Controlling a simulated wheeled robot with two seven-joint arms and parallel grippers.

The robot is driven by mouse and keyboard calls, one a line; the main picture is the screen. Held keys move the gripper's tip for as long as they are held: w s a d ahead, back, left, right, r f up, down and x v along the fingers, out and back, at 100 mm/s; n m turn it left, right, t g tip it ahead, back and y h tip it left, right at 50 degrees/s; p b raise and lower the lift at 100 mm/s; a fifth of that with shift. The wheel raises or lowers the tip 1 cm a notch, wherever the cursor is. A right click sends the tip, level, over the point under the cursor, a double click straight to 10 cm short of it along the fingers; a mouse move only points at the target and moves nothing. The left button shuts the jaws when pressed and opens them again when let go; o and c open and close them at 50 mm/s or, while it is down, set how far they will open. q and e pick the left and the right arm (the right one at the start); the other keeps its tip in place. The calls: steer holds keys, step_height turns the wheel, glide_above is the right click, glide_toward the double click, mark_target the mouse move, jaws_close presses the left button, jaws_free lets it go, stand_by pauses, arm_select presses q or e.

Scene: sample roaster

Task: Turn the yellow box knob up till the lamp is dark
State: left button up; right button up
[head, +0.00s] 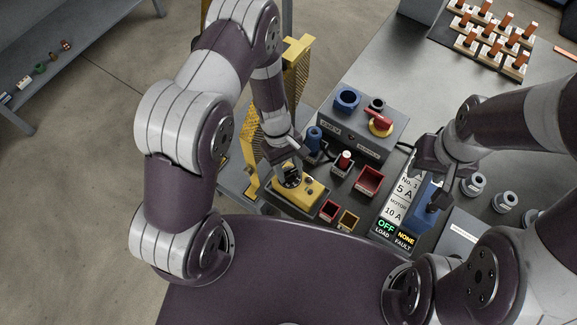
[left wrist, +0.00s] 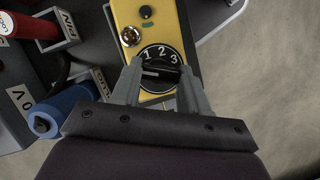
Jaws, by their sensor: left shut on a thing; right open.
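The yellow box (head: 311,192) stands on the bench in the middle of the head view, and its top fills the upper middle of the left wrist view (left wrist: 180,20). Its round black knob (left wrist: 160,56) is marked 1, 2, 3; a white line shows at the knob's left side. My left gripper (left wrist: 160,76) is shut on the knob from both sides. My right gripper (head: 437,190) is open, far right of the box.
A grey control box (head: 365,130) with a red and yellow switch stands behind. Red bins (head: 369,181), a blue cylinder (head: 314,137) and a yellow perforated guard (head: 296,65) are close to my left arm. A sign panel (head: 397,205) reads OFF, NONE. Grey cylinders (head: 473,184) stand right.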

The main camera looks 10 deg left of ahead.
arm_select(q)
steer(key=shift+m, duration=0.4)
steer(key=shift+d+m+g+y+p, duration=0.1)
steer(key=shift+m+g+y+p, duration=0.35)
steer(key=shift+m, duration=0.75)
steer(key=shift+w+d+m+y+p, duration=0.15)
steer(key=shift+m+y, duration=0.35)
steer(key=shift+m, duration=0.55)
steer(key=shift+s+a+m+y+p, duration=0.15)
steer(key=shift+m+y, duration=0.3)
steer(key=shift+m, duration=0.6)
steer(key=shift+w+d+m, duration=0.1)
steer(key=shift+m, duration=0.3)
steer(key=o, duration=1.1)
steer(key=shift+c, duration=0.2)
steer(key=v, duration=1.2)
steer(key=shift+w+r+b, duration=0.2)
steer(key=shift+r+b, duration=0.05)
steer(key=shift+b, duration=0.1)
